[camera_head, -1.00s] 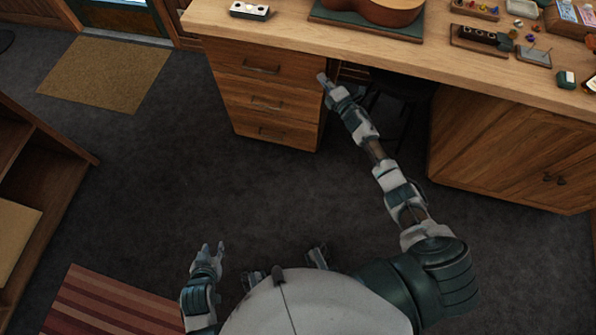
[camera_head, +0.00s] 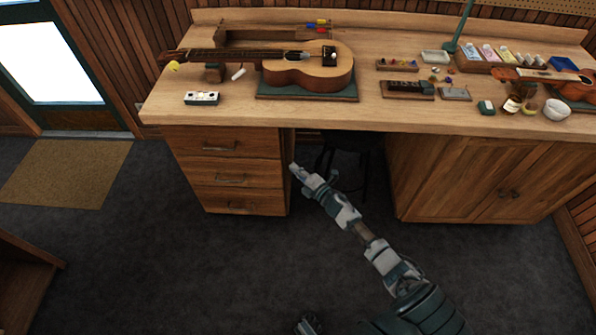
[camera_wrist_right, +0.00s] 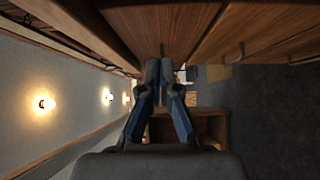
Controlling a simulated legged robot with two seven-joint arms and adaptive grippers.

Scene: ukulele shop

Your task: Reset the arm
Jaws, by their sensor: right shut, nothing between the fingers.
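My right arm (camera_head: 367,240) reaches forward from the bottom right of the head view, stretched out over the floor. My right gripper (camera_head: 294,167) is at its end, below the bench top's front edge and close to the right edge of the drawer unit (camera_head: 222,172). In the right wrist view the gripper (camera_wrist_right: 160,66) has its two fingers together with nothing between them. Whether it touches the drawer unit I cannot tell.
The wooden bench top (camera_head: 300,118) runs across in front, with a ukulele (camera_head: 305,70) on a green mat and a white device (camera_head: 202,98). A cupboard (camera_head: 480,180) stands at right and a dark stool (camera_head: 345,165) under the bench.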

